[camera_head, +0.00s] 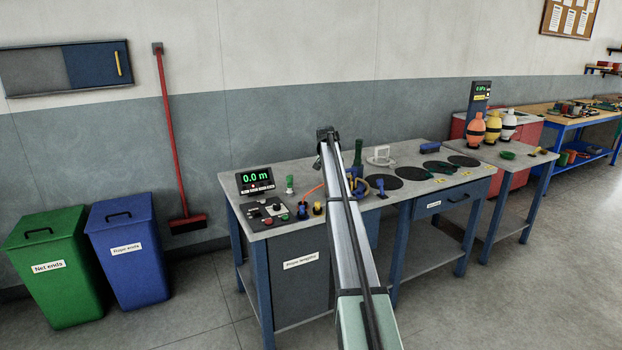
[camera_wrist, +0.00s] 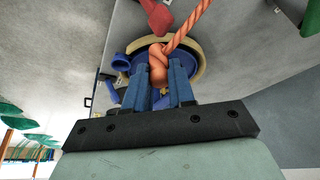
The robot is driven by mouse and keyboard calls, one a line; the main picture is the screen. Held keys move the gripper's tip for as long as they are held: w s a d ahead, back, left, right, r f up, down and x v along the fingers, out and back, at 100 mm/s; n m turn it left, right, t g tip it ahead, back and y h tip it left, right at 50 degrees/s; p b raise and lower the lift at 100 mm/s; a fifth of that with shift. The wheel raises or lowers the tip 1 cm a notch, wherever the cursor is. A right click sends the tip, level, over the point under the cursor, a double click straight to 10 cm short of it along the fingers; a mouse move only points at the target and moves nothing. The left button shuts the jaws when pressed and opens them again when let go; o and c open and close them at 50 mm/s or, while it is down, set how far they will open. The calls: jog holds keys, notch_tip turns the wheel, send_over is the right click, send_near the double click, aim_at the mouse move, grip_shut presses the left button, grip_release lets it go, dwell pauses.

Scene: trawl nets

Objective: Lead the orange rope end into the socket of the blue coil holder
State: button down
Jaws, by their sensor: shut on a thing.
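My gripper (camera_wrist: 162,75) has two blue fingers shut on the orange rope end (camera_wrist: 157,73) in the wrist view. The end is knobbed, and the twisted rope runs off to the upper right. The blue coil holder (camera_wrist: 147,44), with a tan coil around it, lies beyond the fingertips. A short blue tube (camera_wrist: 120,62), perhaps its socket, opens left of the rope end and apart from it.
A red object (camera_wrist: 157,14) is close to the rope in the wrist view. Green (camera_head: 57,265) and blue bins (camera_head: 127,246) stand left.

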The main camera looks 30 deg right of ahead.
jog(key=s+d+r, duration=0.1)
jog(key=s+d, duration=0.2)
jog(key=d, duration=0.5)
jog(key=s+d, duration=0.2)
jog(key=d, duration=0.6)
jog(key=w+n+y, duration=0.1)
jog(key=n, duration=0.2)
jog(key=w+a+n+t+y, duration=0.1)
jog(key=n, duration=0.3)
jog(key=w+a+r+n+y, duration=0.1)
jog(key=n, duration=0.2)
jog(key=shift+a+t+y, duration=0.25)
jog(key=shift+t+y, duration=0.05)
jog(key=shift+t, duration=0.1)
jog(key=shift+f, duration=0.1)
jog(key=shift+f, duration=4.1)
jog(key=shift+f, duration=0.65)
jog(key=c, duration=0.9)
grip_release()
jog(key=shift+o, duration=0.2)
